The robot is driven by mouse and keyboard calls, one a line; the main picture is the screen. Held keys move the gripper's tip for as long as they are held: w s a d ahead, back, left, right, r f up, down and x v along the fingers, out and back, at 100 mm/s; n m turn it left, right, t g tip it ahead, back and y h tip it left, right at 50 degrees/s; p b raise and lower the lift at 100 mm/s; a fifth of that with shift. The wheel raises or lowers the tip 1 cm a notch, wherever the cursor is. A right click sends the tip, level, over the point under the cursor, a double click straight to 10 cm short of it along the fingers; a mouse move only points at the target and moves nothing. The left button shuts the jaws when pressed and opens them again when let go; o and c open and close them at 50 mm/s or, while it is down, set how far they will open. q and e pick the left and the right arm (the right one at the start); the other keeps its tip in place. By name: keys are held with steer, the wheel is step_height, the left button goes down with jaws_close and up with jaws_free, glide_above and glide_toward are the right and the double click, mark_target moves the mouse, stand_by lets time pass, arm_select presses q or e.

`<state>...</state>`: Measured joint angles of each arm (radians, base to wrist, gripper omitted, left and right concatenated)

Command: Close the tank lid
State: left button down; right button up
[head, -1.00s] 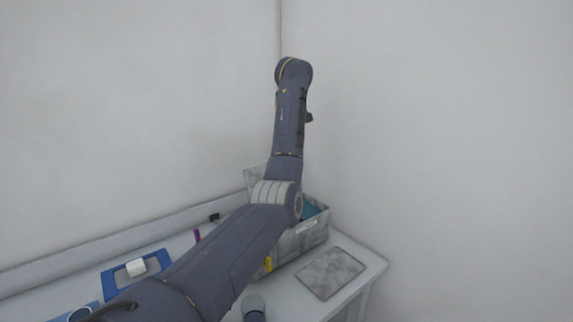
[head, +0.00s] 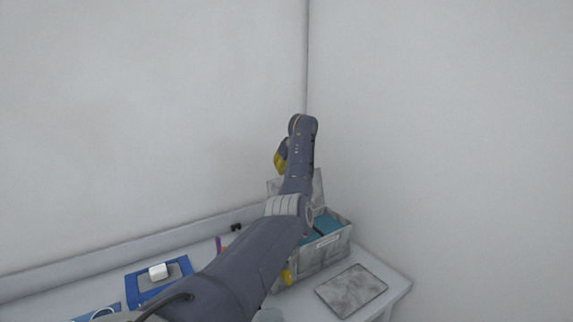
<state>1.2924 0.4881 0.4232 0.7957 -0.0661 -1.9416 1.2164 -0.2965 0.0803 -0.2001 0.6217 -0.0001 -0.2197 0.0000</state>
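A grey marbled box (head: 326,257), which looks like the tank, stands at the right part of the table. Its top is open and teal (head: 327,224) shows inside. A grey marbled panel (head: 318,187), apparently its lid, stands raised at the back, partly hidden behind my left arm. My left arm reaches across in front of the box. A dark and yellow part, apparently my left gripper (head: 281,157), shows above and left of the raised panel. Its fingers are too small and hidden to tell open from shut. My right gripper is not in view.
A flat marbled slab (head: 351,291) lies at the table's front right. A blue tray with a white block (head: 158,272) lies at the left. A yellow object (head: 287,276) is by the box's front. Walls close off the back and right.

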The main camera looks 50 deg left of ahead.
arm_select(q)
steer(key=shift+s+d+f, duration=0.1)
steer(key=shift+d+f, duration=1.05)
stand_by(0.3)
